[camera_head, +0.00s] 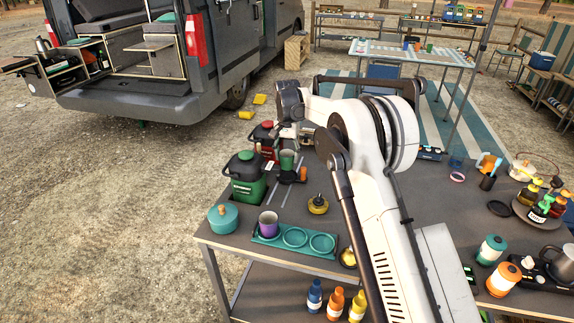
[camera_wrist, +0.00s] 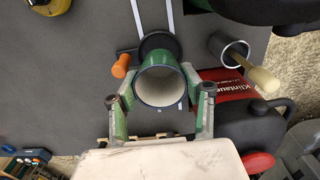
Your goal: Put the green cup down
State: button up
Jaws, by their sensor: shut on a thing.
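The green cup (camera_head: 288,160) is near the far left part of the dark table (camera_head: 318,228), beside the green jug. In the wrist view the green cup (camera_wrist: 163,68) has its open mouth towards the camera and looks empty and pale inside. My gripper (camera_wrist: 160,96) is shut on it, one finger on each side. In the head view my wrist partly covers the fingers. I cannot tell whether the cup's base touches the table.
A teal tray (camera_head: 251,239) with round recesses holds a purple cup (camera_head: 268,224) at its left; its other recesses are empty. A green jug (camera_head: 247,180), a red jug (camera_head: 264,138), a teal pot (camera_head: 223,218) and an orange-handled tool (camera_wrist: 121,66) are close by.

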aim_at(287, 164)
jog(key=shift+f, duration=1.85)
jog(key=shift+f, duration=0.1)
jog(key=o, duration=0.9)
